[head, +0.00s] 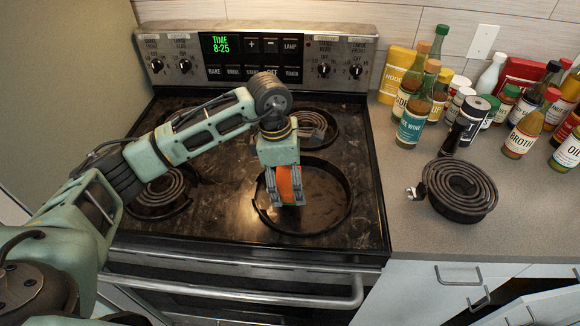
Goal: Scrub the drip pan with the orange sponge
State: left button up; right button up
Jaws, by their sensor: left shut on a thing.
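The drip pan (325,208) is a dark round dish in the front right burner opening of the stove in the head view. Its coil is out, and its floor looks stained. My left gripper (286,196) points down over the left part of the pan. It is shut on the orange sponge (285,184), which shows between the fingers. The sponge's lower edge is at or close to the pan floor; I cannot tell whether it touches. My right gripper is not in view.
A loose coil burner (460,188) lies on the counter (405,225) right of the stove. Several bottles and boxes crowd the counter behind it, including a teal-labelled bottle (412,125). Other coils (160,190) sit in the stove. An oven handle (240,292) runs along the front.

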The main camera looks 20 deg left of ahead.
pick_arm(q)
jog(key=r, duration=0.1)
jog(key=r+p, duration=0.1)
jog(key=r, duration=0.1)
jog(key=shift+a+r, duration=0.2)
jog(key=shift+a, duration=0.05)
jog(key=shift+d+r+p, duration=0.2)
jog(key=shift+r+p, duration=0.1)
jog(key=shift+r, duration=0.1)
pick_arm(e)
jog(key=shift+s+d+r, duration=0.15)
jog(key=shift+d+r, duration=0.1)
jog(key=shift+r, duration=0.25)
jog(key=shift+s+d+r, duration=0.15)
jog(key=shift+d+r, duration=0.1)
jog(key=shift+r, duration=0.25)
pick_arm(q)
jog(key=shift+a, duration=0.1)
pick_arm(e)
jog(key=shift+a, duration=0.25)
pick_arm(q)
jog(key=shift+s, duration=0.1)
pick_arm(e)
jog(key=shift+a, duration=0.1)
